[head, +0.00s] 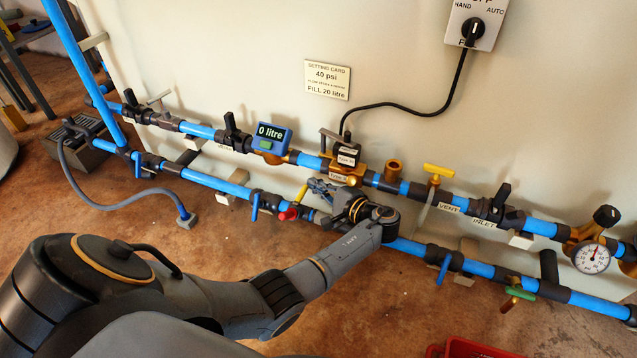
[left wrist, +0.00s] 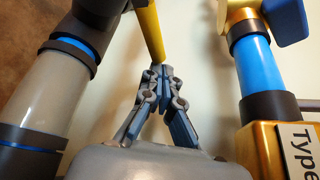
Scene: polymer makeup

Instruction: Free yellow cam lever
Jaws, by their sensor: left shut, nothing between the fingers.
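The yellow cam lever (head: 301,192) shows as a short yellow bar just left of my left gripper, between the upper and lower pipes. In the left wrist view the yellow lever (left wrist: 148,30) comes down from the top edge to the fingertips. My left gripper (head: 314,184) is shut and empty, with its tips close to the lever's end. In the left wrist view the fingertips (left wrist: 160,72) meet at the lever's lower end; I cannot tell whether they touch it. The lever's mount is out of clear view. My right gripper is not in view.
A red-handled valve (head: 289,214) sits just below the lever. A brass valve body (head: 343,172) with a black cable stands above my gripper. A yellow T-handle (head: 438,170) marks the vent. A digital meter (head: 271,137) is at upper left. A red crate (head: 470,349) is at the bottom.

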